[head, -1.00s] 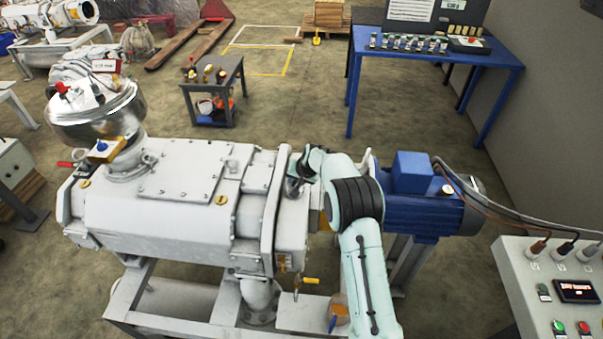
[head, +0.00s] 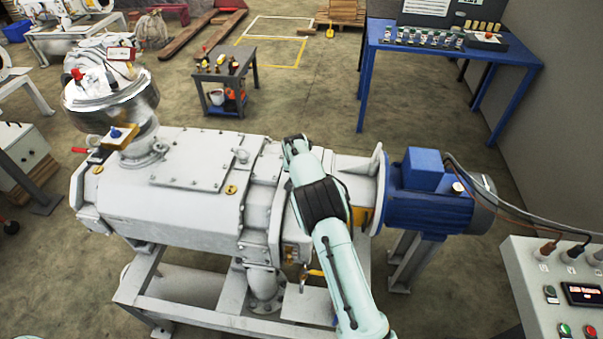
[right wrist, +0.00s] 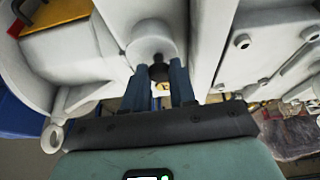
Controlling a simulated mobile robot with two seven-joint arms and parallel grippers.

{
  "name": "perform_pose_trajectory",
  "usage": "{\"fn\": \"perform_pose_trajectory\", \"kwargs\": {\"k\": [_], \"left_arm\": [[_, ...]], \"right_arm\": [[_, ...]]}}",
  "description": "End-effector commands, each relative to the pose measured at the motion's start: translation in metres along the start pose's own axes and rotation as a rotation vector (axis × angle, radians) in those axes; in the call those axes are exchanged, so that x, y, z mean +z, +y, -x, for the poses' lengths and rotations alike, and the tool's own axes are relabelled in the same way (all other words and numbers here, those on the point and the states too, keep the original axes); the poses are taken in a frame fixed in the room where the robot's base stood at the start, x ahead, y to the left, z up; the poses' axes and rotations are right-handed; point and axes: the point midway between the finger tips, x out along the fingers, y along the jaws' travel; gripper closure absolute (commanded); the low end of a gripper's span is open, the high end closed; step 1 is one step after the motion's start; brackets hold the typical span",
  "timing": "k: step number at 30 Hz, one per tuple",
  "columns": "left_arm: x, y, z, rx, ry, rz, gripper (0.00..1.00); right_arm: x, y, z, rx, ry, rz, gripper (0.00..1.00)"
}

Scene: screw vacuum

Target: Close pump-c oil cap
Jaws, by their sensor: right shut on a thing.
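The pump (head: 200,205) is a large pale grey machine on a frame in the head view, with a blue motor (head: 420,205) at its right end. My right arm reaches over the pump near the motor. Its hand is hidden there behind the arm and the housing. In the right wrist view, my right gripper (right wrist: 160,75) has its two blue fingers closed on a small black cap (right wrist: 159,72). The cap sits against a round pale boss (right wrist: 153,38) on the housing. How tightly it is seated cannot be told. My left gripper is not in view.
A control box (head: 555,285) with cables stands at the lower right. A blue table (head: 450,55) with several small bottles is at the back right, and a small grey table (head: 224,75) is behind the pump. Open floor lies between them.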

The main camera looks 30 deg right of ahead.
Motion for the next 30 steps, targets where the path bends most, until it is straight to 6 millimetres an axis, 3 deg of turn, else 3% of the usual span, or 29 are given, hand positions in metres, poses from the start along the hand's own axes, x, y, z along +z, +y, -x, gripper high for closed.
{"fn": "perform_pose_trajectory", "kwargs": {"k": [4,5,7,16,20,30], "left_arm": [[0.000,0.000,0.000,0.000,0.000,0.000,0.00],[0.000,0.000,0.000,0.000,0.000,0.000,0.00],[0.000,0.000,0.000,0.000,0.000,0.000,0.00],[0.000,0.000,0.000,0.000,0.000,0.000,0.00],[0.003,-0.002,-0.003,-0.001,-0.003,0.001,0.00],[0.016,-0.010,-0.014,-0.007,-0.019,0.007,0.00]], "right_arm": [[0.002,-0.001,-0.001,-0.001,-0.005,0.002,1.00],[0.002,-0.001,-0.001,-0.001,-0.005,0.002,0.71],[0.003,-0.001,-0.002,-0.001,-0.006,0.001,0.49],[0.002,0.000,0.000,-0.001,-0.004,0.001,0.49],[0.001,0.000,0.009,-0.001,-0.002,0.001,0.49],[0.002,-0.001,0.080,-0.004,-0.002,0.002,0.49]]}}
